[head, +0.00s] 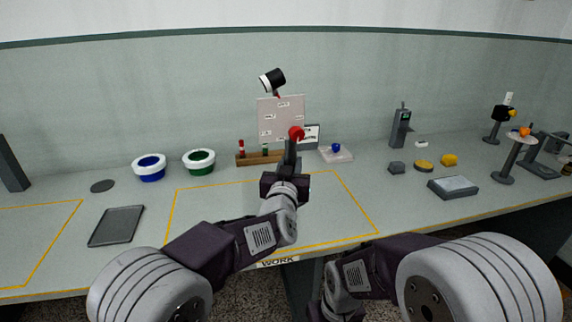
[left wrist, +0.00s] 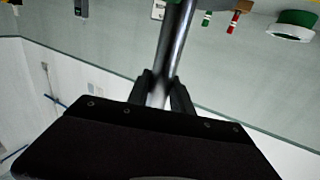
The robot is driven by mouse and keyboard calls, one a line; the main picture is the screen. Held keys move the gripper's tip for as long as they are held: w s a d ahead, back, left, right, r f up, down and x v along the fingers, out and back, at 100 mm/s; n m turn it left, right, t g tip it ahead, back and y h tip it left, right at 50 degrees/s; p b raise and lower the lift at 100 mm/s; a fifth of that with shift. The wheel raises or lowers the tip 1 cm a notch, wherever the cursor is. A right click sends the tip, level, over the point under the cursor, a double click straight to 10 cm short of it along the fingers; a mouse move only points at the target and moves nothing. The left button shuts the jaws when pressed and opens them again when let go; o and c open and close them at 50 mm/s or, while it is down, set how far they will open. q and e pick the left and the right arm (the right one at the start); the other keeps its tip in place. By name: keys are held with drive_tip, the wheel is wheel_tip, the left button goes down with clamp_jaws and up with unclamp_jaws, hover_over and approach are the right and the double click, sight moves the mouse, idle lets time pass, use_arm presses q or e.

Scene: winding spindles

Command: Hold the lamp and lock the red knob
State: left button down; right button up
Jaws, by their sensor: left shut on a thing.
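The lamp has a black head with a white rim (head: 272,80), tilted to the left above a pale panel. A red piece shows just under the head. The red knob (head: 297,132) shows just above my left gripper (head: 291,160). In the left wrist view, the left fingers (left wrist: 165,92) are shut on the lamp's grey metal post (left wrist: 174,45). The gripper and arm hide the lower post and base in the head view. My right arm's links are low at the right; its gripper is not in view.
A wooden rack (head: 258,158) with red and green pegs is left of the gripper. Blue (head: 149,174) and green (head: 199,168) ringed bowls and a grey tray (head: 117,226) lie further left. A grey box (head: 453,187) and another lamp-like stand (head: 509,160) are right. The yellow-outlined area is mostly clear.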

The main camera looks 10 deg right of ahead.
use_arm(q)
drive_tip(key=shift+r, duration=0.1)
drive_tip(key=shift+w+a+f+b, duration=0.2)
drive_tip(key=shift+a+f+b, duration=0.05)
drive_tip(key=shift+f+b, duration=0.3)
drive_tip(key=w+a+f+b, duration=0.6)
drive_tip(key=a+f+b, duration=0.2)
drive_tip(key=b, duration=0.5)
drive_tip(key=shift+w+a+f, duration=0.3)
drive_tip(key=shift+a+f, duration=0.05)
drive_tip(key=shift+a, duration=0.1)
drive_tip(key=shift+f+b, duration=0.75)
idle(0.6)
